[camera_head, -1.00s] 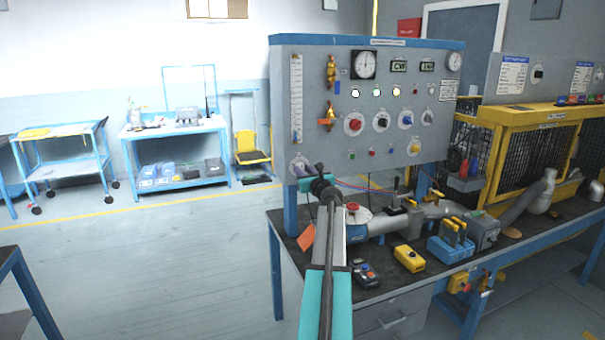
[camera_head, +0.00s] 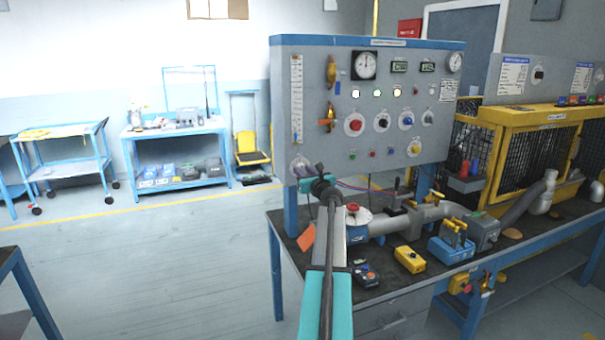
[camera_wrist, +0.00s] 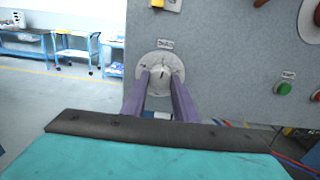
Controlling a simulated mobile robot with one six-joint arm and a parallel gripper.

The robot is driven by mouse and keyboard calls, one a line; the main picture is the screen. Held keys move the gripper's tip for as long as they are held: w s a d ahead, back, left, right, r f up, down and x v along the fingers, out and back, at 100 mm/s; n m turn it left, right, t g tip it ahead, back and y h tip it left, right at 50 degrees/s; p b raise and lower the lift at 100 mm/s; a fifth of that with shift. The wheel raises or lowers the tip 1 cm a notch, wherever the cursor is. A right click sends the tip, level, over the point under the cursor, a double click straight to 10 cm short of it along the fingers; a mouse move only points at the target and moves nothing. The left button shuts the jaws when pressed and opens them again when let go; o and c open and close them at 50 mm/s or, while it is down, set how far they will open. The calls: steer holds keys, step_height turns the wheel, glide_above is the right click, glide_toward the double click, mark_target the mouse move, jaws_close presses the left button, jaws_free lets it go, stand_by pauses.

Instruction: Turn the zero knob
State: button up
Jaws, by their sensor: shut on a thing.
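The zero knob (camera_wrist: 161,76) is a small grey knob with a dark pointer mark on a pale round dial plate (camera_wrist: 160,61), low on the grey panel. A small label (camera_wrist: 165,43) sits above it, too small to read. My gripper (camera_wrist: 160,84) has its two purple fingers on either side of the knob and is shut on it. In the head view, my gripper (camera_head: 306,172) is at the panel's lower left corner, and the pale dial plate (camera_head: 299,163) shows just above it. The knob itself is mostly hidden there.
The grey panel (camera_head: 400,95) carries gauges, lamps and several other knobs. A green button (camera_wrist: 284,88) is right of my gripper. The bench below holds a yellow box (camera_head: 409,260) and pipes (camera_head: 385,226). Open floor (camera_head: 150,250) lies to the left.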

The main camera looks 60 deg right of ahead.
steer(key=shift+w+r, duration=0.1)
steer(key=shift+r, duration=0.05)
steer(key=o, duration=1.1)
steer(key=shift+f, duration=0.2)
steer(key=shift+b+v, duration=1.3)
steer(key=shift+v, duration=5.65)
steer(key=shift+r, duration=0.1)
